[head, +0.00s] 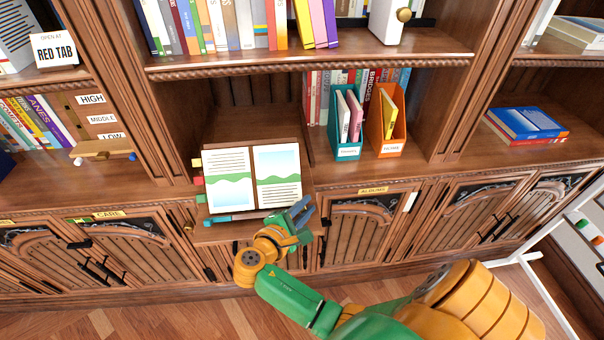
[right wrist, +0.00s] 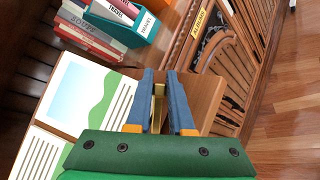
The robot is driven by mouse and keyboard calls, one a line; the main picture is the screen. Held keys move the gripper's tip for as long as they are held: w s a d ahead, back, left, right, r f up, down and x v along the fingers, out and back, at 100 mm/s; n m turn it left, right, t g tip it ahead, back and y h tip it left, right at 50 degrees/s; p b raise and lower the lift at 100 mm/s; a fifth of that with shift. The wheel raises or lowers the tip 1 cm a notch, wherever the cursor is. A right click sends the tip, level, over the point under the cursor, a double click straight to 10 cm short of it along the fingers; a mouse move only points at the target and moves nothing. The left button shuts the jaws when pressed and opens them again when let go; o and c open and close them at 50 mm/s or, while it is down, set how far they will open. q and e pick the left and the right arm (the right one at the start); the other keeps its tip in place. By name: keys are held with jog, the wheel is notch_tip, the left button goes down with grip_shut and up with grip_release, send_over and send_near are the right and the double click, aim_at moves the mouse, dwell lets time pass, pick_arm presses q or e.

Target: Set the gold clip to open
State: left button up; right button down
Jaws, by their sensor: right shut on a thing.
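An open book (head: 229,180) lies on a tilted wooden stand in the lower middle bay; it also shows in the right wrist view (right wrist: 88,98). My right gripper (head: 303,210) is at the lower right corner of the book. In the right wrist view my right gripper (right wrist: 160,76) has its blue fingers shut on a narrow gold piece, the gold clip (right wrist: 158,91), beside the page edge. In the head view the clip is hidden by the fingers. Whether the clip is open or closed cannot be told. My left gripper is not in view.
Coloured tabs (head: 198,181) stick out at the book's left edge. A teal file box (head: 346,151) and an orange file box (head: 391,147) stand right of the stand. Cabinet doors (head: 366,232) lie below, with wooden floor in front.

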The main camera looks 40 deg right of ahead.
jog(key=shift+s+a+f+m+g+y+p, duration=0.1)
jog(key=shift+s+f+m+g+y+p, duration=0.3)
jog(key=shift+m, duration=0.5)
jog(key=shift+s+a+f+m+g+y+p, duration=0.15)
jog(key=shift+f+m+g+y, duration=0.1)
jog(key=shift+m+g, duration=0.5)
jog(key=shift+d+f+m, duration=0.1)
jog(key=shift+m, duration=0.15)
jog(key=c, duration=0.9)
grip_release()
jog(key=shift+o, duration=0.5)
jog(key=shift+s, duration=0.1)
